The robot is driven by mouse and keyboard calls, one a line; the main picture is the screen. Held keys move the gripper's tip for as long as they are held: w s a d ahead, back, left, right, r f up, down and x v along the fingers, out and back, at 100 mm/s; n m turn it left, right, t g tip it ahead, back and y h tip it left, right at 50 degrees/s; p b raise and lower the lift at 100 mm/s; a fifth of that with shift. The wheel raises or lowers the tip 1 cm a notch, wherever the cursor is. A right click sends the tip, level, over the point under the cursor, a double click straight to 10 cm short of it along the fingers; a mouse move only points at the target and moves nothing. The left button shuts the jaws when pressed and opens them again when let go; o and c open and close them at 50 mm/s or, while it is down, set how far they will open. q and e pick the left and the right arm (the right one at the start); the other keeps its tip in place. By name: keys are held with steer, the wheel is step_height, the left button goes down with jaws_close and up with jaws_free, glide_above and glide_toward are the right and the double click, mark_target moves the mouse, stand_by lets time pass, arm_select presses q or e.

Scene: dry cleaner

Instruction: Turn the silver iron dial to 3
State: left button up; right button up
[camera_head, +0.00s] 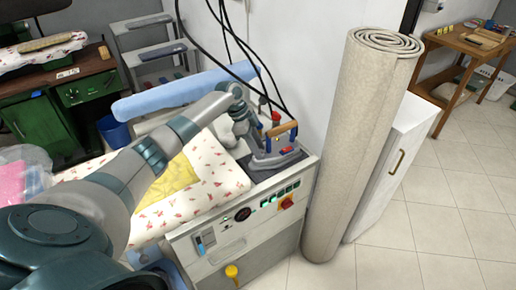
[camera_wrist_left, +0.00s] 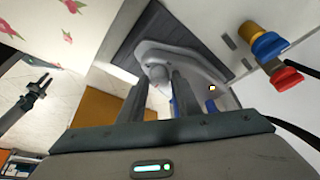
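The silver iron (camera_head: 272,158) rests on a dark pad at the back right of the ironing station, its wooden handle (camera_head: 281,131) on top. My left gripper (camera_head: 248,135) is at the iron's left side, reaching down. In the left wrist view the iron's grey body (camera_wrist_left: 205,75) lies past my left gripper's fingers (camera_wrist_left: 160,78). They stand apart, with a small round grey knob (camera_wrist_left: 158,73), likely the dial, between their tips. Whether they touch it, and the dial's marks, I cannot tell. My right gripper is not in the head view.
Red and blue valve knobs (camera_wrist_left: 275,60) and hanging black cables (camera_head: 262,70) are close behind the iron. The floral board (camera_head: 215,185) with a yellow cloth (camera_head: 175,180) lies left. A rolled carpet (camera_head: 360,140) stands right. The control panel (camera_head: 245,220) faces front.

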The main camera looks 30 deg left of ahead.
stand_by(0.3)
arm_select(q)
steer(key=b+v, duration=0.5)
steer(key=v, duration=1.2)
steer(key=shift+r, duration=0.25)
